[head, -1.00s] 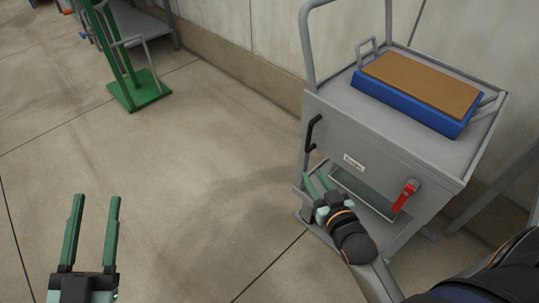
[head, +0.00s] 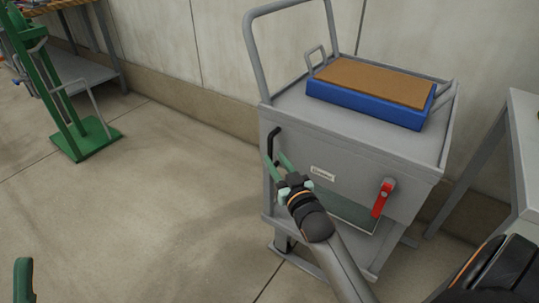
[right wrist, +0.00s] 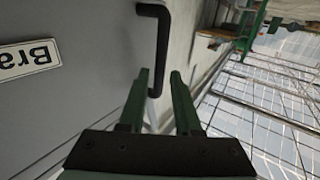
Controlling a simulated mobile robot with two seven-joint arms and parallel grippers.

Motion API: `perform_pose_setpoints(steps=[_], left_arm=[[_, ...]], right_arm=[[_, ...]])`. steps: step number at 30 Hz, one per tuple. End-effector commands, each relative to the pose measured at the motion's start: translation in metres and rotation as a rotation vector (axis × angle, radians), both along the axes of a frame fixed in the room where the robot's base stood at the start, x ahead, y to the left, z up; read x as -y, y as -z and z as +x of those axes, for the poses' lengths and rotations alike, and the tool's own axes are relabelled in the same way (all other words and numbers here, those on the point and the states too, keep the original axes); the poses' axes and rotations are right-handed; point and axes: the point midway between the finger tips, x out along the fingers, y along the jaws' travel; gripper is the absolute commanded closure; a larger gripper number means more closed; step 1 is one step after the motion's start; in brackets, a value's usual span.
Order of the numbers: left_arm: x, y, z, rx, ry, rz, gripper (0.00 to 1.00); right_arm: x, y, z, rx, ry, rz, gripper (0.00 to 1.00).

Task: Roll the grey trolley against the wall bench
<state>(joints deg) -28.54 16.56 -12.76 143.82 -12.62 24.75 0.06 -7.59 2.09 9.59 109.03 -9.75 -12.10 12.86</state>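The grey trolley (head: 350,190) stands near the wall at the right of the head view. It has a tall push bar (head: 253,55), a black handle (head: 269,155) on its front panel and a red lever (head: 382,198). A blue box with a brown top (head: 365,100) lies on it. My right gripper (head: 275,160) is at the black handle's lower end. In the right wrist view its fingers (right wrist: 158,80) are apart, with the handle (right wrist: 160,50) just beyond the tips; contact is unclear. Only one finger of my left gripper (head: 24,280) shows at the lower left.
A grey bench (head: 525,150) is at the right edge, beside the trolley. Another bench (head: 75,70) is along the wall at upper left. A green stand (head: 85,140) is in front of it. The concrete floor (head: 150,220) between stand and trolley is clear.

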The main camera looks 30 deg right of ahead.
Motion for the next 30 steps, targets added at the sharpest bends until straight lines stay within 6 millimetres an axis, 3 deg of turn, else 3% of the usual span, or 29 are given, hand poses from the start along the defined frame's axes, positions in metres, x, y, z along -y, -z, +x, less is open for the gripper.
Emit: perform_pose_setpoints(steps=[3, 9, 21, 30], left_arm=[[0.001, 0.008, 0.0, -0.005, 0.007, -0.004, 0.5], [0.001, 0.014, 0.001, -0.011, 0.013, -0.014, 0.5], [0.002, 0.015, 0.001, -0.015, 0.019, -0.016, 0.5], [0.002, 0.015, 0.001, -0.015, 0.019, -0.015, 0.5]], right_arm=[[0.004, 0.002, 0.02, 0.002, 0.0, -0.001, 0.68], [0.008, 0.001, 0.04, 0.0, 0.0, 0.0, 0.68], [0.009, 0.0, 0.047, -0.001, 0.0, 0.0, 0.68], [0.009, 0.001, 0.046, -0.001, 0.0, 0.0, 0.99]])
